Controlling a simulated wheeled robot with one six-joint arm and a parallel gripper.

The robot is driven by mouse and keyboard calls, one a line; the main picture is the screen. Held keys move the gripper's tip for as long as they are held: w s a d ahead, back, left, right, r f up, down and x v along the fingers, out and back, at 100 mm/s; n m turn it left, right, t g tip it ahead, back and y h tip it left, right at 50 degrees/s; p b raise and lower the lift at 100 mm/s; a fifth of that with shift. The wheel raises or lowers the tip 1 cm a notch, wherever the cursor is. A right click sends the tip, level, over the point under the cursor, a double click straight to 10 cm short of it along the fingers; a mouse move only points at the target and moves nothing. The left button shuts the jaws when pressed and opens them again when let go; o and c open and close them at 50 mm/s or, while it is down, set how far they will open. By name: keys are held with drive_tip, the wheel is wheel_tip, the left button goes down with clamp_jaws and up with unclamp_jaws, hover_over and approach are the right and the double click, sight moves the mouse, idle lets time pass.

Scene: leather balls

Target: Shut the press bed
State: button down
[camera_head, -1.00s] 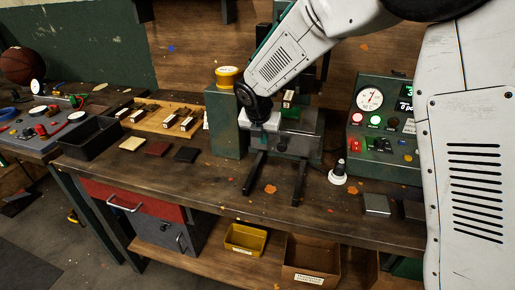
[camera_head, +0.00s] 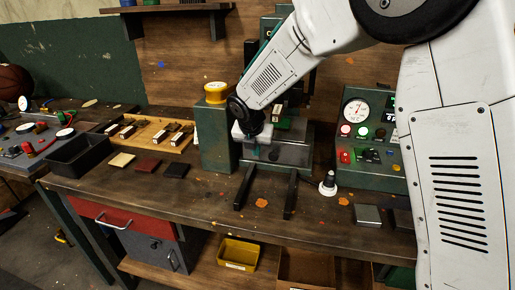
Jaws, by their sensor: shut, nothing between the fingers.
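The press stands on the workbench, largely hidden behind my arm. Its bed is a grey metal slab (camera_head: 292,154) low in the press, behind two dark rails (camera_head: 290,196) that stick out toward the bench front. The bare rails show in front of the slab. My gripper (camera_head: 254,153) is shut and empty, at the front left of the slab near the left rail's back end. I cannot tell whether it touches the bed. A small labelled block (camera_head: 284,123) shows above the bed beside my wrist.
A green post with a yellow button (camera_head: 215,91) stands just left of my gripper. A control box with a gauge (camera_head: 356,111) and a black-and-white knob (camera_head: 328,184) are to the right. A black tray (camera_head: 80,154) and leather swatches (camera_head: 148,167) lie left. The bench front is mostly clear.

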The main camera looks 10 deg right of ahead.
drive_tip(key=s+a+r, duration=0.2)
drive_tip(key=s, duration=0.1)
drive_tip(key=shift+s+a, duration=0.1)
drive_tip(key=shift+a, duration=0.15)
drive_tip(key=d+v, duration=0.1)
drive_tip(key=v, duration=0.5)
drive_tip(key=s+d+r+m+g, duration=0.1)
drive_tip(key=s+d+r+m, duration=0.1)
drive_tip(key=s+d+m, duration=0.5)
drive_tip(key=s+d+r+m+g+y, duration=0.1)
drive_tip(key=s+d+m, duration=0.6)
drive_tip(key=s+m, duration=0.7)
drive_tip(key=s+d+r+m, duration=0.3)
drive_tip(key=s+d+m, duration=0.4)
drive_tip(key=s+m, duration=0.4)
drive_tip(key=s, duration=0.4)
drive_tip(key=shift+d+g+y, duration=0.3)
drive_tip(key=shift+d+g, duration=0.05)
drive_tip(key=shift+g, duration=0.05)
